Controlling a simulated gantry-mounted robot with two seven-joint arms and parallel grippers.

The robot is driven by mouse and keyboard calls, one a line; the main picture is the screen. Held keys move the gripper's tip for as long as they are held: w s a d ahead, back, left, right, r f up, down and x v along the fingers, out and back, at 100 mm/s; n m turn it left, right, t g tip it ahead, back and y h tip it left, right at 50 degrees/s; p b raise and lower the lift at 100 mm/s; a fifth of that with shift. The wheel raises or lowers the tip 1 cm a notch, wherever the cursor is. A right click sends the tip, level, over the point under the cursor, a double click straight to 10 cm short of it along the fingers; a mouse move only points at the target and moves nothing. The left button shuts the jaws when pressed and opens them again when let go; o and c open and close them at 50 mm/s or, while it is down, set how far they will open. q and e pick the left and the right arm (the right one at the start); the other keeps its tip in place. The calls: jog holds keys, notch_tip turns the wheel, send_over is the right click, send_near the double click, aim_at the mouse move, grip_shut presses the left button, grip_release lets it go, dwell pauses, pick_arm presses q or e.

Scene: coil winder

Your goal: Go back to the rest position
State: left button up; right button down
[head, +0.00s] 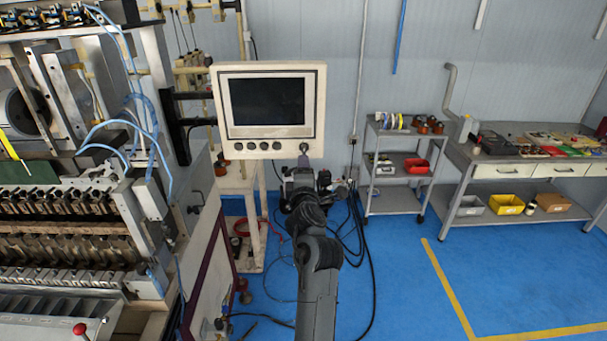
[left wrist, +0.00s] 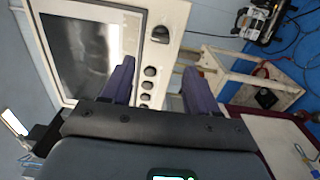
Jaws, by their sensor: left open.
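The control panel (head: 270,75) is a cream box with a dark screen (head: 268,102) and a row of black knobs (head: 264,146) below it. My left gripper (head: 303,168) is at the panel's lower right corner, seen mostly from behind. In the left wrist view its two fingers (left wrist: 158,78) are apart with nothing between them. A larger black knob (left wrist: 160,34) on the panel lies beyond the gap between the fingers, and the smaller knobs (left wrist: 147,84) also show there. I cannot tell how close the fingers are to the panel face. My right gripper is not in view.
The coil winder (head: 80,200) fills the left side. A shelf cart (head: 398,195) and a workbench (head: 530,160) with bins stand at the right. Cables (head: 365,245) hang behind my arm. The blue floor (head: 410,290) at the right is free.

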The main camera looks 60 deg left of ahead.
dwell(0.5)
pick_arm(q)
jog(key=s+d+f+m+t+h, duration=0.1)
jog(key=s+d+f+m+h, duration=0.1)
jog(key=d+f+m+h, duration=0.6)
jog(key=s+d+f+m+t+h, duration=0.1)
jog(key=d+f+m+h, duration=0.3)
jog(key=d+f+m, duration=0.8)
jog(key=s+d+f+m+g+h, duration=0.1)
jog(key=s+d+f+m+g, duration=0.3)
jog(key=s, duration=0.3)
jog(key=s+d+f+m+g+h, duration=0.1)
jog(key=s+d+f+m, duration=0.3)
jog(key=s+d, duration=0.35)
jog(key=s+d+f+m+g+h, duration=0.25)
jog(key=s+d+f+m, duration=0.2)
jog(key=s, duration=0.25)
notch_tip(320, 180, up, 24)
jog(key=p, duration=2.3)
jog(key=shift+d+r+y, duration=0.15)
jog(key=shift+d+y, duration=0.05)
jog(key=shift+y, duration=0.25)
jog(key=shift+n, duration=0.25)
